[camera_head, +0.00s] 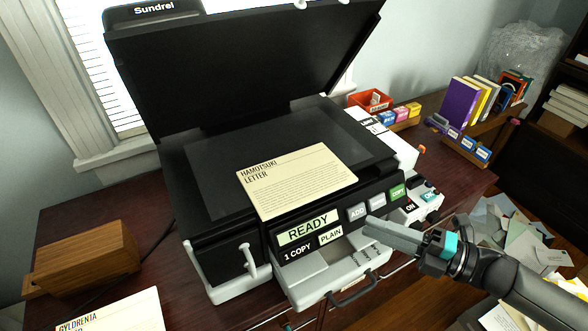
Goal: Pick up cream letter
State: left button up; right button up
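A cream letter (296,181) headed "HAMOTSUKI LETTER" lies flat on the glass of the open printer (219,185), its front edge reaching over the control panel. A second cream letter (118,314), headed "GYLDRENTA", lies at the bottom left, partly cut off by the frame. My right gripper (370,226) is in front of the printer's panel, to the right of and below the first letter, apart from it. Its fingers point left and overlap in this view, so I cannot tell whether they are open. I see nothing held in it. My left gripper is not in view.
The raised printer lid (240,65) stands behind the glass. A wooden box (85,258) is on the desk at left. A tray with a handle (352,288) sticks out below the panel. Books (462,103) stand at right. Papers (520,240) litter the floor.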

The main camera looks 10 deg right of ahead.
send_near(307, 202)
jog(key=x, duration=0.4)
jog(key=shift+w+f, duration=0.2)
jog(key=x, duration=0.1)
jog(key=p+x, duration=0.1)
jog(key=x, duration=0.2)
jog(key=shift+s+a+r, duration=0.1)
jog(key=shift+r, duration=0.15)
jog(key=shift+w+a+f, duration=0.1)
jog(key=shift+w+a, duration=0.25)
jog(key=shift+a, duration=0.15)
grip_shut()
